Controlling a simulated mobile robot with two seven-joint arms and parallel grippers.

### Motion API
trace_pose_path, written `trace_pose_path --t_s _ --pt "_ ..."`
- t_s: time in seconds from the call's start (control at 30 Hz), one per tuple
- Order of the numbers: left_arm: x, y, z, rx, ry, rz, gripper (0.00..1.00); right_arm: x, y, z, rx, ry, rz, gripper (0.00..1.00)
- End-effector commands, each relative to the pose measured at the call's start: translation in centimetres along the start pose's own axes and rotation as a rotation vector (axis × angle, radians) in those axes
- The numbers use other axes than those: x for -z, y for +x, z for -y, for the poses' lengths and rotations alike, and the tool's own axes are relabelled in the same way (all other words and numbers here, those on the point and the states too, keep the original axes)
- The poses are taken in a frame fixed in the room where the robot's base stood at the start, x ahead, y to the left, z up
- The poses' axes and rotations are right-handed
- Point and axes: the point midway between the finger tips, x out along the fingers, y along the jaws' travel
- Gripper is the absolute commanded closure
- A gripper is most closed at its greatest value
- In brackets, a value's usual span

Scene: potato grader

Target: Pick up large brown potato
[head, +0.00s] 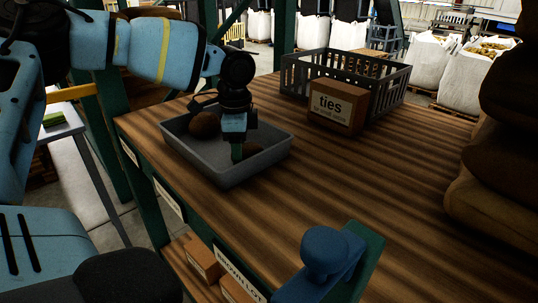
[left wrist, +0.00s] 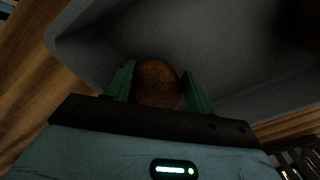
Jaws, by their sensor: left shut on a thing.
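My left gripper (head: 238,152) reaches down into a grey tray (head: 222,172) on the wooden table. In the left wrist view its green fingers (left wrist: 158,84) are shut on a round brown potato (left wrist: 158,82), one finger on each side. In the head view this potato (head: 252,149) shows partly behind the fingers, low in the tray. Another brown potato (head: 205,125) lies in the tray to the left and looks larger there. A dark shape at the upper right of the left wrist view is too dim to identify. My right gripper is not in view.
A grey slatted crate (head: 385,80) and a cardboard box marked "ties" (head: 338,106) stand behind the tray. A blue object (head: 326,252) sits on a green piece at the front edge. Stacked brown sacks (head: 495,190) stand at right. The table's middle is clear.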

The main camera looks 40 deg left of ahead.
Motion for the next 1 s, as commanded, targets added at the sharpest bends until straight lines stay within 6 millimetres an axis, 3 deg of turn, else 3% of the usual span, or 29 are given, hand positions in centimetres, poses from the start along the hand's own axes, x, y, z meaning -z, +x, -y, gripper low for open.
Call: trace_pose_path --t_s 0.17,0.27,0.7,1.0 --pt "0.0 -0.3 0.0 0.002 0.0 -0.002 0.73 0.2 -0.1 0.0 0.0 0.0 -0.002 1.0" --pt "0.1 -1.0 0.1 0.004 0.0 -0.004 0.83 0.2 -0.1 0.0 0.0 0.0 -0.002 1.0" --pt "0.1 -8.5 0.0 0.004 0.0 -0.005 0.83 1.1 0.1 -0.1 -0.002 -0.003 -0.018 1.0" --pt "0.0 -10.4 0.0 0.003 0.001 -0.002 0.83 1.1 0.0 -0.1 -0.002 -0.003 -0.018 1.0"
